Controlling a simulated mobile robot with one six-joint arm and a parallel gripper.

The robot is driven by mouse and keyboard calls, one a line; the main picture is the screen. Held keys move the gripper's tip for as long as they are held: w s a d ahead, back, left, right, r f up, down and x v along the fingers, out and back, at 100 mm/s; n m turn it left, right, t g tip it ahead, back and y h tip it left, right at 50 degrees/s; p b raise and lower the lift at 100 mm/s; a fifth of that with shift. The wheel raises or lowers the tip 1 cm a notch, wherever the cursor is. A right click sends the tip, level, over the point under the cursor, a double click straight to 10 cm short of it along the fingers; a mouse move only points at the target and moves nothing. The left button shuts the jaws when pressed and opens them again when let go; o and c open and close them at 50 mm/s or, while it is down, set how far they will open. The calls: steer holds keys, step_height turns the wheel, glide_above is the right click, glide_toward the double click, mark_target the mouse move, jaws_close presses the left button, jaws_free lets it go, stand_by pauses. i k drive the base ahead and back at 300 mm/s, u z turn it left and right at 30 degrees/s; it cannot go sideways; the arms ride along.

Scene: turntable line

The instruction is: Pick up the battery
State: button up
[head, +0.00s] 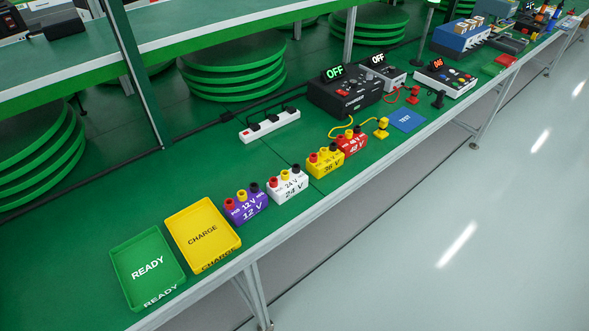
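No object in the head view is marked as a battery, and I cannot tell whether one is among the items here. Four-sided blocks with coloured posts on top stand in a row along the bench's front edge: a purple 12 V block (247,209), a white 24 V block (288,188), a yellow 36 V block (325,164) and a red 48 V block (351,144). A yellow CHARGE tray (218,209) and a green READY tray (127,256) lie left of them, both empty. My gripper is not in view.
A black charger (327,100) reading OFF, a white power strip (252,134) and a blue TEST mat (408,120) are on the green bench (222,163). Yellow and red cables lie near the charger. Instruments and boxes fill the far right. A shelf (190,40) overhangs the back left.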

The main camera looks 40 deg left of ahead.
mark_target(348, 142)
steer(key=z, duration=1)
steer(key=k, duration=0.1)
steer(key=u, duration=2.75)
steer(key=i, duration=0.6)
steer(key=u, duration=0.1)
steer(key=k, duration=0.55)
steer(key=z, duration=0.1)
